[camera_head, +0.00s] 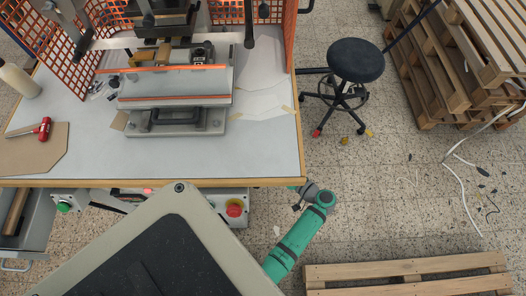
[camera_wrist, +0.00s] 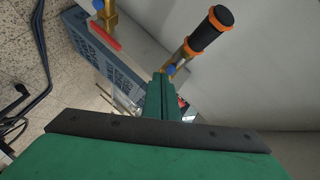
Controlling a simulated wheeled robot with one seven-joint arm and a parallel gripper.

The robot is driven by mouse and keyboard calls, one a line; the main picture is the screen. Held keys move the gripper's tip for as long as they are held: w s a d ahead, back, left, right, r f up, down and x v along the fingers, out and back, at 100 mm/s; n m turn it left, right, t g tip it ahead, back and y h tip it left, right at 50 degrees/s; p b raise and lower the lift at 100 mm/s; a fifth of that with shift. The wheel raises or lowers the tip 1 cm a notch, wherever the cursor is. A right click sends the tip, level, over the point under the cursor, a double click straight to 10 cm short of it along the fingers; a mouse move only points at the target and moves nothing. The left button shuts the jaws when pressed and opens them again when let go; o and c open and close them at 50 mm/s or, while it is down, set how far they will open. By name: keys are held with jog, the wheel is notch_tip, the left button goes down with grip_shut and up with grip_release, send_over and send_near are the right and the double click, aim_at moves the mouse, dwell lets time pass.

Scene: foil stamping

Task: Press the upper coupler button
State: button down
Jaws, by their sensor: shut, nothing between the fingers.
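In the wrist view, my gripper (camera_wrist: 161,82) is shut and empty, its green fingers pointing away from the camera. A brass coupler with a blue button (camera_wrist: 171,69) shows right at the fingertips; I cannot tell whether they touch it. A black and orange cylindrical end (camera_wrist: 210,30) joins this coupler. A second brass fitting (camera_wrist: 108,14) with a blue part (camera_wrist: 98,4) stands at the top left, apart from the fingers. I cannot tell which coupler is the upper one. In the head view, my gripper and the couplers are hidden under the workbench (camera_head: 270,150).
A blue-grey vented box (camera_wrist: 105,55) with a red strip (camera_wrist: 104,36) lies beside the couplers. Black cables (camera_wrist: 28,85) hang at the left. A red knob (camera_head: 234,210) and a green button (camera_head: 65,206) sit below the bench edge. A stool (camera_head: 356,62) stands right of the bench.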

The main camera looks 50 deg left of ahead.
jog(key=shift+s+a, duration=0.25)
jog(key=shift+s, duration=0.05)
dwell(1.4)
jog(key=shift+w, duration=0.1)
jog(key=shift+w+d, duration=0.55)
jog(key=shift+w, duration=0.05)
jog(key=shift+w, duration=0.1)
jog(key=w+d, duration=0.3)
jog(key=shift+w+d, duration=0.15)
jog(key=shift+w, duration=0.15)
dwell(0.4)
dwell(0.4)
